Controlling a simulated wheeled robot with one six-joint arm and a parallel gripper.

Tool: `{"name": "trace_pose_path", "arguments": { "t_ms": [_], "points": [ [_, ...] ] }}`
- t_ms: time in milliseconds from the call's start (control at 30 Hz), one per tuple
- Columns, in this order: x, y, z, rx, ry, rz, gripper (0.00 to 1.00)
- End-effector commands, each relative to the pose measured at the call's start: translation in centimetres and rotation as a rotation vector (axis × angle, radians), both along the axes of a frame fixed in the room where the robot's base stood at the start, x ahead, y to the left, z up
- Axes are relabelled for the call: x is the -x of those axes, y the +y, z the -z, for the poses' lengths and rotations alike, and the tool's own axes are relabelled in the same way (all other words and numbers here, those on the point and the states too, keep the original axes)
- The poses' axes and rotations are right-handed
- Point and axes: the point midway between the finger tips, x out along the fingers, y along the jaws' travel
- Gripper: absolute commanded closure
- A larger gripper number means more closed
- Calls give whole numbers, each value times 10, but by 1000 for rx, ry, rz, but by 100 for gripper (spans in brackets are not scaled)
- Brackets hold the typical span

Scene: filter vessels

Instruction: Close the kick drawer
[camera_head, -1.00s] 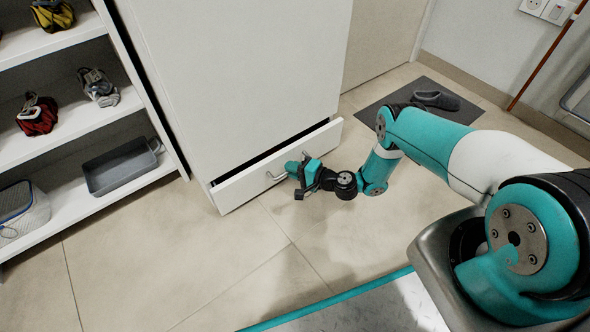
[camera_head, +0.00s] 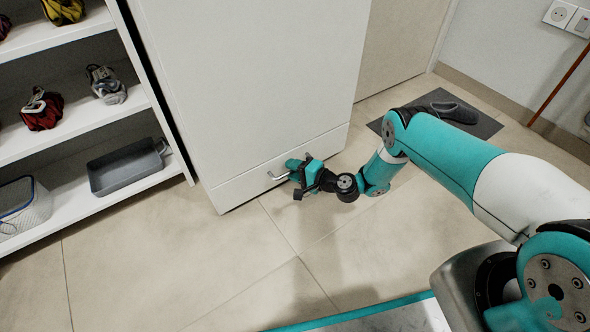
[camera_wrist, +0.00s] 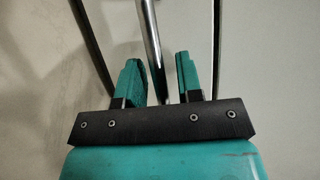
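The kick drawer (camera_head: 245,183) is the low white front at the foot of the tall white cabinet (camera_head: 255,80). Its front looks flush with the cabinet, with only a thin seam above it. Its metal bar handle (camera_head: 278,176) shows just left of my gripper (camera_head: 294,170). In the wrist view the handle bar (camera_wrist: 151,40) runs down between the two teal fingers of my gripper (camera_wrist: 160,75). The fingers are apart, with a visible gap on each side of the bar. The far part of the handle is hidden behind my gripper in the head view.
A white shelf unit (camera_head: 150,95) with a grey tray (camera_head: 128,167) and masks stands left of the cabinet. A dark mat (camera_head: 480,122) with a grey shoe (camera_head: 453,112) lies at the right by the wall. The tiled floor in front is clear.

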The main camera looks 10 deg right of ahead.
Motion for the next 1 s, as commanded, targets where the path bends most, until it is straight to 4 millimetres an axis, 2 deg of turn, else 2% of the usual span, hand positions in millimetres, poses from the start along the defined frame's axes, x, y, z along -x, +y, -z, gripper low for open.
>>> {"name": "trace_pose_path", "arguments": {
  "t_ms": [133, 233, 700, 833, 1000],
  "points": [
    [2, -5, -5, -2, -2, 2, 63],
    [12, -15, -9, -2, 2, 5, 63],
    [91, -95, -31, -2, 4, 7, 63],
    [107, -111, -34, -1, 2, 6, 63],
    [118, -121, -34, -1, 1, 2, 63]
  ]
}}
